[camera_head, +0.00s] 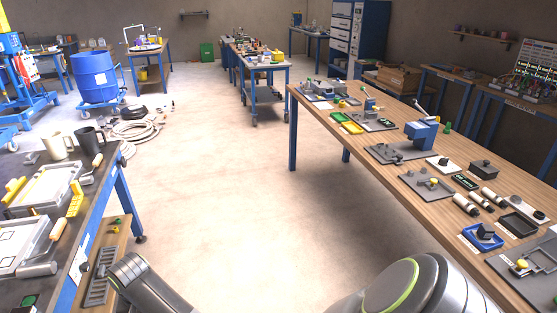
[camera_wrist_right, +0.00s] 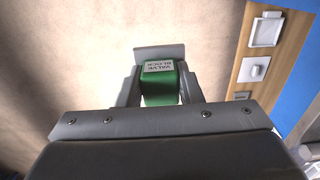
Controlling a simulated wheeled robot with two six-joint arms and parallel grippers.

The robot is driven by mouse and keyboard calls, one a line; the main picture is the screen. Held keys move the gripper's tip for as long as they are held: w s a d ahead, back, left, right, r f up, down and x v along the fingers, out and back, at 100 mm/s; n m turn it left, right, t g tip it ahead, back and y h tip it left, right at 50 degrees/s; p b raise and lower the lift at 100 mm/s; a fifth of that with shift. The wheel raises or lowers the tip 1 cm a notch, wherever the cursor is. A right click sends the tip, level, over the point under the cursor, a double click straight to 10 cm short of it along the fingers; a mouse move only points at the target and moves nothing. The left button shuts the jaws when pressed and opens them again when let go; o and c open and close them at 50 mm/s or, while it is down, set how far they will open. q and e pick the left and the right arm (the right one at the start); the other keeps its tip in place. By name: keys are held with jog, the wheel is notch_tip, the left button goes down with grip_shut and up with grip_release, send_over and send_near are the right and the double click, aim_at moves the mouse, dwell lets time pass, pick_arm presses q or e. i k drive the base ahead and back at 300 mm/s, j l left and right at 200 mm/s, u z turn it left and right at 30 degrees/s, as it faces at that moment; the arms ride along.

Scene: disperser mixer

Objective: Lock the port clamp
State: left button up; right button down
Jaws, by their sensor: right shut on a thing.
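In the right wrist view, my right gripper (camera_wrist_right: 158,88) is shut on a green block (camera_wrist_right: 159,72) with a white label reading "VALVE BLOCK". The block is held between the two grey fingers, with pale floor behind it. My left gripper is not in view; only parts of my arms show at the bottom of the head view. I cannot tell for certain which item is the port clamp. A blue lever device (camera_head: 422,133) stands on a grey plate on the right bench, and a smaller lever fixture (camera_head: 369,103) stands farther back.
The long wooden bench (camera_head: 335,118) at right holds several fixtures and trays. A dark bench (camera_head: 104,190) with mugs and white cases stands at left. The floor (camera_head: 235,190) between is clear. In the right wrist view, a wooden edge (camera_wrist_right: 245,78) with white plates runs along the right.

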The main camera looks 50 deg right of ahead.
aim_at(522, 267)
jog(key=z, duration=1.55)
jog(key=i+l+z, duration=0.1)
jog(key=z, duration=0.35)
jog(key=l+z, duration=0.1)
jog(key=z, duration=0.35)
jog(key=i+z, duration=0.2)
jog(key=z, duration=0.3)
